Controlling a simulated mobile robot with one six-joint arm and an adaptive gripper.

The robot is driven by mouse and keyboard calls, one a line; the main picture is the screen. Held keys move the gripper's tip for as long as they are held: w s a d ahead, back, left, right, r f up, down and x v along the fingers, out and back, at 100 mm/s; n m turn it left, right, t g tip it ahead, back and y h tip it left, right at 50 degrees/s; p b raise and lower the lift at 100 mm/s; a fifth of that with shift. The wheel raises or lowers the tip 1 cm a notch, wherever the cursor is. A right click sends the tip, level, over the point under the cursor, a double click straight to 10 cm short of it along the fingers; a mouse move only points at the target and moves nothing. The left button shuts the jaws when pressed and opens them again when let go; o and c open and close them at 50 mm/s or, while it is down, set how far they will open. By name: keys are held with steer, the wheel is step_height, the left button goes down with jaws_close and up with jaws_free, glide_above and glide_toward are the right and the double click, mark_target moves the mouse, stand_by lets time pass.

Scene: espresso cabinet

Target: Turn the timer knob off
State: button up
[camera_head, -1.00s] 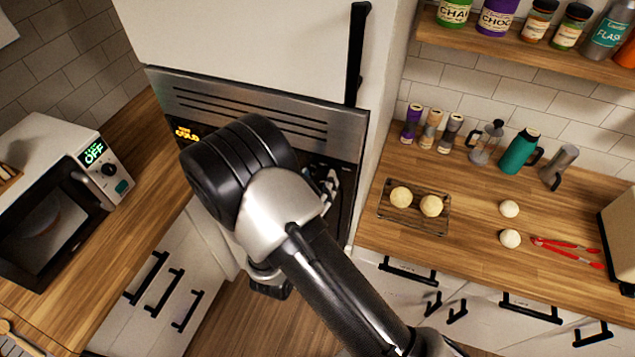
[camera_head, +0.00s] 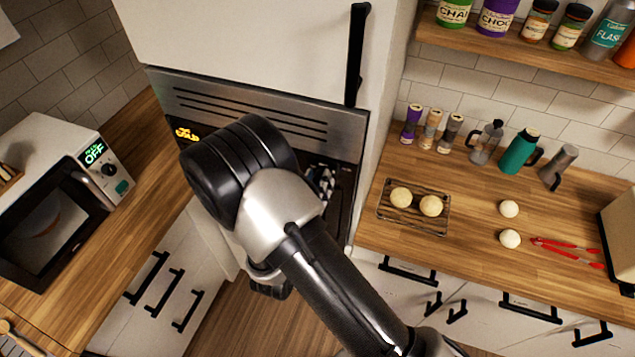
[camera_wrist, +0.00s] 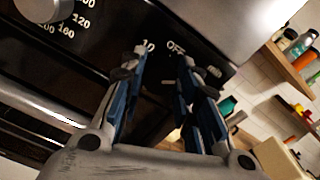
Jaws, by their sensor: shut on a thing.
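The oven's control panel (camera_wrist: 210,68) is black, with white timer markings, "10" and "OFF", around my fingertips in the wrist view. My gripper (camera_wrist: 163,72) is closed in on the spot between these markings, its two blue-padded fingers facing each other. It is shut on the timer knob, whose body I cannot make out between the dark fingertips. In the head view my gripper (camera_head: 321,180) is at the right part of the oven front (camera_head: 290,125), partly hidden behind my arm.
A silver temperature knob (camera_wrist: 42,8) with numbers up to 200 is at the wrist view's upper left. The oven's yellow display (camera_head: 187,134) is lit. A microwave (camera_head: 60,200) stands left; a rack (camera_head: 412,222) with dough balls sits on the right counter.

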steer(key=n+p, duration=0.1)
steer(key=n, duration=0.4)
steer(key=shift+n+p, duration=0.3)
steer(key=shift+n, duration=0.1)
steer(key=n+p, duration=0.1)
steer(key=n, duration=0.4)
steer(key=shift+a, duration=0.1)
steer(key=shift+f+n, duration=0.1)
steer(key=shift+n, duration=0.3)
steer(key=o, duration=1.1)
steer(key=v, duration=1.2)
